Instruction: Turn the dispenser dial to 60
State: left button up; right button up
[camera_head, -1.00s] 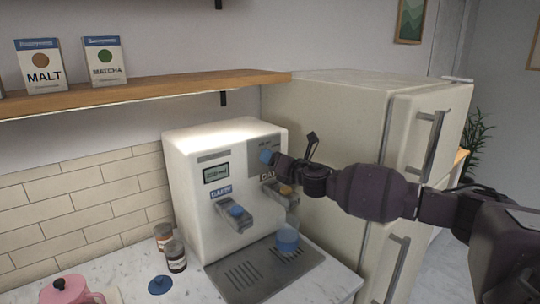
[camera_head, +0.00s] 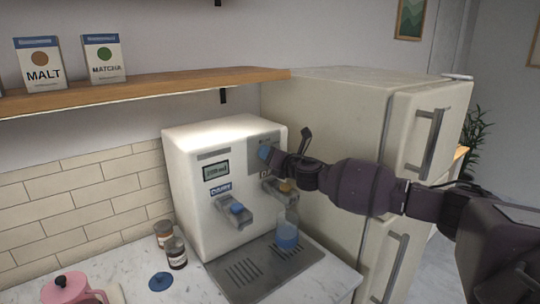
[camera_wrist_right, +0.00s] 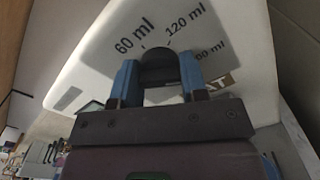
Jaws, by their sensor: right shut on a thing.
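In the right wrist view, the fingers of my right gripper (camera_wrist_right: 159,85) are shut on the dark round dial (camera_wrist_right: 158,65), one blue finger on each side. Printed marks "60 ml" (camera_wrist_right: 130,40) and "120 ml" (camera_wrist_right: 186,26) show above the dial, and a third mark at its right is partly hidden. The dial's pointer cannot be made out. My left gripper is not in view.
A cup with blue contents (camera_head: 287,237) stands on the drip tray (camera_head: 246,275) under the right spout. Two jars (camera_head: 176,254), a blue lid (camera_head: 160,282) and a pink pot (camera_head: 68,291) are at the left. A fridge (camera_head: 340,120) stands close at the right.

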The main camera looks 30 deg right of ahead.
jog(key=shift+n, duration=0.4)
jog(key=n, duration=0.9)
jog(key=shift+n, duration=0.4)
jog(key=n, duration=0.3)
jog(key=shift+n, duration=0.3)
jog(key=n, duration=0.9)
jog(key=shift+n, duration=0.3)
jog(key=shift+f+n, duration=0.1)
jog(key=shift+n, duration=0.2)
jog(key=o, duration=0.9)
